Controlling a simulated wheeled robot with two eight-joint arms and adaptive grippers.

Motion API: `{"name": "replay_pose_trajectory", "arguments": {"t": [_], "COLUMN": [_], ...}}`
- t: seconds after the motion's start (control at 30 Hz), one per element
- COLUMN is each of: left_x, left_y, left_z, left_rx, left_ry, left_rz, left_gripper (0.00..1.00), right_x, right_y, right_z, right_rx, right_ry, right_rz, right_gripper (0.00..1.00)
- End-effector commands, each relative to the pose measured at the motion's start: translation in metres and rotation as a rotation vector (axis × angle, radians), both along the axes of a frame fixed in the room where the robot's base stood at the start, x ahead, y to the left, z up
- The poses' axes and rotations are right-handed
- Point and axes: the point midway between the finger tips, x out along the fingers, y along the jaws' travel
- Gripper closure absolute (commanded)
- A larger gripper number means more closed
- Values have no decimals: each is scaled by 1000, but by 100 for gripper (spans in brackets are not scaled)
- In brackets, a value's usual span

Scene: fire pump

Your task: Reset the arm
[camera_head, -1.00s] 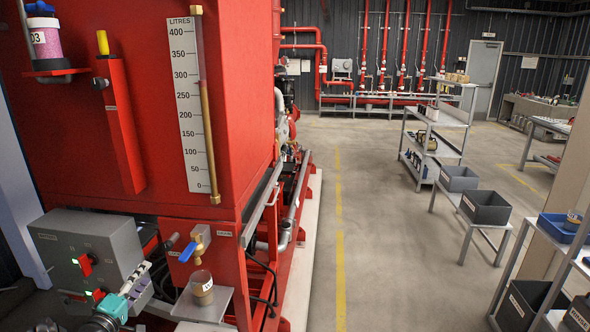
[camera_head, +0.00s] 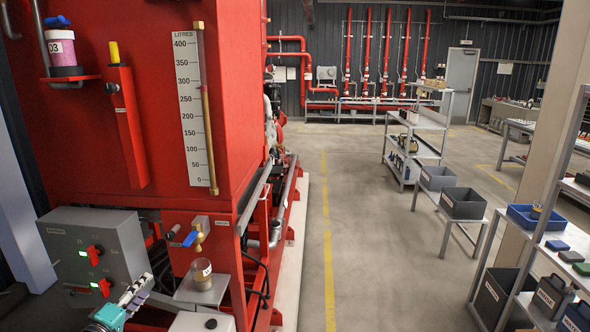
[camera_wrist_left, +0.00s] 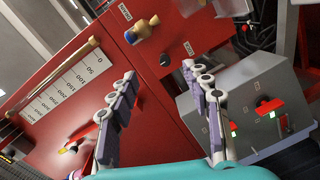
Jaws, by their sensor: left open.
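My left gripper (camera_head: 130,298) is at the lower left of the head view, in front of the grey control box (camera_head: 95,255) with its two red switches. In the left wrist view its fingers (camera_wrist_left: 157,78) are spread wide with nothing between them. The control box also shows behind the right finger (camera_wrist_left: 245,105), and the red tank lies behind the left finger. Part of the left arm is cut off by the picture edge. My right gripper is not in view.
The red tank (camera_head: 150,115) with its litre scale (camera_head: 194,110) stands close ahead. A brass tap (camera_head: 195,237) is above a labelled cup (camera_head: 201,273) on a small shelf. Shelving with bins (camera_head: 492,295) stands at right. The floor between (camera_head: 365,250) is clear.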

Motion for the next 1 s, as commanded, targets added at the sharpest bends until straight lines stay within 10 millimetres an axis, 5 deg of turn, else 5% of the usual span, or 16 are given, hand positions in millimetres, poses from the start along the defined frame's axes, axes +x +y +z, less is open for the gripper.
{"name": "replay_pose_trajectory", "arguments": {"t": [0.27, 0.47, 0.7, 0.83, 1.0], "left_x": [-12, -44, -136, -192, -245], "left_y": [-70, -140, -226, -245, -245], "left_z": [3, 0, -22, -38, -55], "left_rx": [120, 277, 606, 804, 1015], "left_ry": [120, 252, 464, 555, 629], "left_rz": [-106, -218, -393, -460, -501], "left_gripper": [51, 51, 51, 51, 51], "right_x": [0, 0, 0, 0, 0], "right_y": [0, 0, 0, 0, 0], "right_z": [0, 0, 0, 0, 0], "right_rx": [0, 0, 0, 0, 0], "right_ry": [0, 0, 0, 0, 0], "right_rz": [0, 0, 0, 0, 0], "right_gripper": [60, 60, 60, 60, 60]}}
